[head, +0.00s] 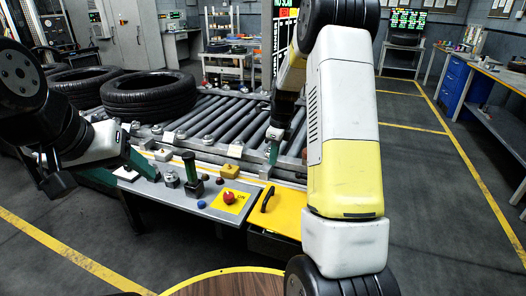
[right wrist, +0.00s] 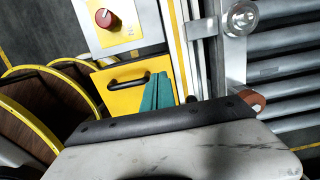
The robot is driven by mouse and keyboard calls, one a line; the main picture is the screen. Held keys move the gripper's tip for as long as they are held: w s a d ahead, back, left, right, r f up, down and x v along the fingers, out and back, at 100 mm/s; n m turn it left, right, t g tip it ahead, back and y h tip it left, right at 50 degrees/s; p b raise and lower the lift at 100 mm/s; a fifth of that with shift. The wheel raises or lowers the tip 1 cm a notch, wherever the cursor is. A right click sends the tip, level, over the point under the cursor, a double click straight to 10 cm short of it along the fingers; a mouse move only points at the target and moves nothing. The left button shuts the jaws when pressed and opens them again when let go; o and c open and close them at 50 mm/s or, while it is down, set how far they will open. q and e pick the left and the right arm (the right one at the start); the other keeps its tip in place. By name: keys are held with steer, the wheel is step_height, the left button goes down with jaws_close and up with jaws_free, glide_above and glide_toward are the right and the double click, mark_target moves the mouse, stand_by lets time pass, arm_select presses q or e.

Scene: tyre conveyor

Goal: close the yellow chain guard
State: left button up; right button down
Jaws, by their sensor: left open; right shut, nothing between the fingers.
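The yellow chain guard (head: 286,218) is a flat yellow panel with a black bar handle, at the right end of the control panel. A dark box shows under its front edge; I cannot tell how far it stands open. The guard also shows in the right wrist view (right wrist: 117,101). My right gripper (head: 273,153) has green fingers and is shut and empty, behind the guard in the head view. In the right wrist view its fingers (right wrist: 157,92) overlap the guard's right part beside the handle; contact cannot be told. My left gripper (head: 138,160) is open at the control panel's left end.
The control panel (head: 165,193) carries a red stop button (head: 228,197), knobs and a green post. Behind it runs the roller conveyor (head: 215,115) with tyres (head: 150,92) at the left. A round wooden table (head: 230,284) with a yellow rim stands in front.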

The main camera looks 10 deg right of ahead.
mark_target(268, 185)
steer(key=f, duration=0.7)
steer(key=a+f, duration=0.1)
steer(key=f, duration=0.2)
steer(key=shift+w+f, duration=0.25)
steer(key=shift+w, duration=0.1)
steer(key=shift+w+a+f, duration=0.1)
steer(key=shift+a+f, duration=0.05)
steer(key=shift+f, duration=0.5)
steer(key=shift+w+a+f, duration=0.1)
steer(key=shift+f, duration=0.55)
